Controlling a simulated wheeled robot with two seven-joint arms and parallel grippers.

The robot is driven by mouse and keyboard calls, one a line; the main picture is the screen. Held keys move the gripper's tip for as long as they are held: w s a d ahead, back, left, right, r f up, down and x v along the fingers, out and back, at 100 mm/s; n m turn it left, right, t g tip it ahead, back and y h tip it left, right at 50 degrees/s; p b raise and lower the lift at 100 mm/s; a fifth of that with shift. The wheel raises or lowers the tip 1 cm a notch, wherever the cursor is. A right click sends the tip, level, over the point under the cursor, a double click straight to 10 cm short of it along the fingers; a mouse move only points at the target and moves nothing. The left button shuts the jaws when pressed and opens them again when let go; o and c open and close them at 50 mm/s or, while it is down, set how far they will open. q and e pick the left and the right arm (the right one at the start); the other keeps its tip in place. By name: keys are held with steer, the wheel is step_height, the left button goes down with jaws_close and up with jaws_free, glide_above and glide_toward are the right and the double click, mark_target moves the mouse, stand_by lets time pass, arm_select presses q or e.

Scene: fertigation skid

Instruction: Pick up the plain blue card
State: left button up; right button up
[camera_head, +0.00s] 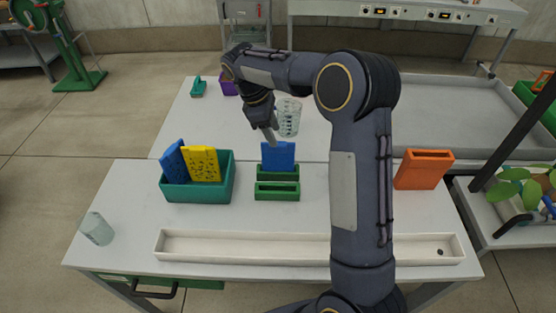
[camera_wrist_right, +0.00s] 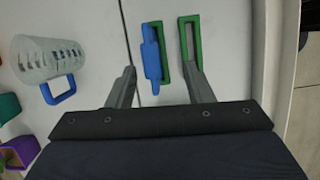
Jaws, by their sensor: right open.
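A plain blue card (camera_head: 278,155) stands upright in the rear slot of a green two-slot holder (camera_head: 277,190). In the right wrist view the blue card (camera_wrist_right: 152,55) shows edge-on, in one green slot; the other green slot (camera_wrist_right: 183,30) is empty. My right gripper (camera_head: 272,137) is just above and behind the card in the head view. In the wrist view its open fingers (camera_wrist_right: 160,67) stand apart with the card's line between them, and nothing is held. Another blue card (camera_head: 172,160) leans in a teal box (camera_head: 198,190). My left gripper is out of view.
A yellow speckled card (camera_head: 203,163) is in the teal box. A clear jug (camera_head: 288,118) stands behind my right gripper; it has a blue handle in the wrist view (camera_wrist_right: 62,92). An orange holder (camera_head: 423,172) is at right. A long white tray (camera_head: 240,255) lies in front.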

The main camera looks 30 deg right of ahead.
mark_target(281, 149)
steer(key=shift+w+f+n+h, duration=0.3)
steer(key=shift+w+f+n, duration=0.1)
steer(key=shift+w+f, duration=0.45)
steer(key=shift+d+f, duration=0.1)
steer(key=shift+f, duration=0.25)
steer(key=p+x, duration=0.1)
steer(key=x, duration=0.6)
steer(key=shift+s+d, duration=0.1)
steer(key=shift+s, duration=0.1)
jaws_close()
steer(key=shift+r, duration=0.1)
